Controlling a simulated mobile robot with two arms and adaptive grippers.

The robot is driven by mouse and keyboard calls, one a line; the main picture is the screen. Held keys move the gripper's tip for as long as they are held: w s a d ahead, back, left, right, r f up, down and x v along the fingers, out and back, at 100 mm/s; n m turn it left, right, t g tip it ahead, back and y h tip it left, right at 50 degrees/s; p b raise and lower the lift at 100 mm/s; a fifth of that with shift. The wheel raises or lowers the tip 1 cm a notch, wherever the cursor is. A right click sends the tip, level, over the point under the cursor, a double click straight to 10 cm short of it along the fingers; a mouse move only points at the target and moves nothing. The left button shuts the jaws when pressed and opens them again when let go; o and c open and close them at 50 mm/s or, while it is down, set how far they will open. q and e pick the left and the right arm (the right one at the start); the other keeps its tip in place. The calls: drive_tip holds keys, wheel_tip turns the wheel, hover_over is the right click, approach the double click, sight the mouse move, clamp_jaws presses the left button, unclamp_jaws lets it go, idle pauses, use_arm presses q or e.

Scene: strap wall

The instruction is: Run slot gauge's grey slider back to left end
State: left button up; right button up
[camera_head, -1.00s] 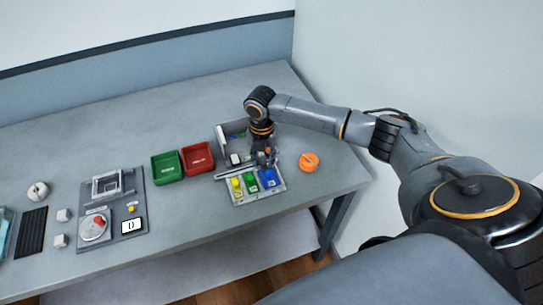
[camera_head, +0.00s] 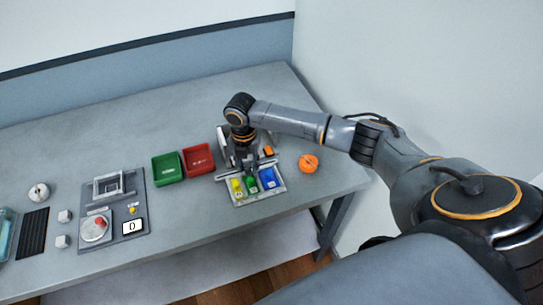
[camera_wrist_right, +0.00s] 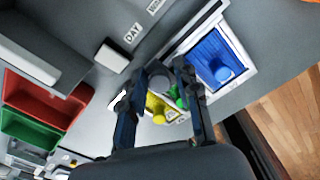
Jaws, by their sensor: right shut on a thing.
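A pale bar end of the gauge shows left of the gripper in the head view. My left gripper is not in view.
The tray in front has yellow (camera_head: 237,187), green (camera_head: 252,186) and blue (camera_head: 268,178) compartments. A red bin (camera_head: 198,159) and green bin (camera_head: 167,168) stand to the left. An orange round part (camera_head: 309,163) lies to the right. A white block (camera_wrist_right: 110,57) stands by the labels.

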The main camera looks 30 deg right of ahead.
sight(237, 175)
drive_tip(key=shift+w+a, duration=0.2)
drive_tip(key=shift+a, duration=0.65)
drive_tip(key=shift+w+a, duration=0.15)
drive_tip(key=shift+a, duration=0.7)
drive_tip(key=shift+w+a, duration=0.2)
drive_tip(key=shift+a, duration=0.7)
drive_tip(key=shift+w+a, duration=0.25)
drive_tip(key=shift+a, duration=0.65)
drive_tip(key=shift+w+a, duration=0.2)
drive_tip(key=shift+a, duration=0.7)
drive_tip(key=o, duration=0.5)
drive_tip(key=shift+a, duration=0.1)
drive_tip(key=shift+o, duration=0.2)
drive_tip(key=shift+r, duration=0.1)
wheel_tip(237, 175, up, 6)
drive_tip(key=p, duration=0.5)
drive_tip(key=shift+p, duration=0.35)
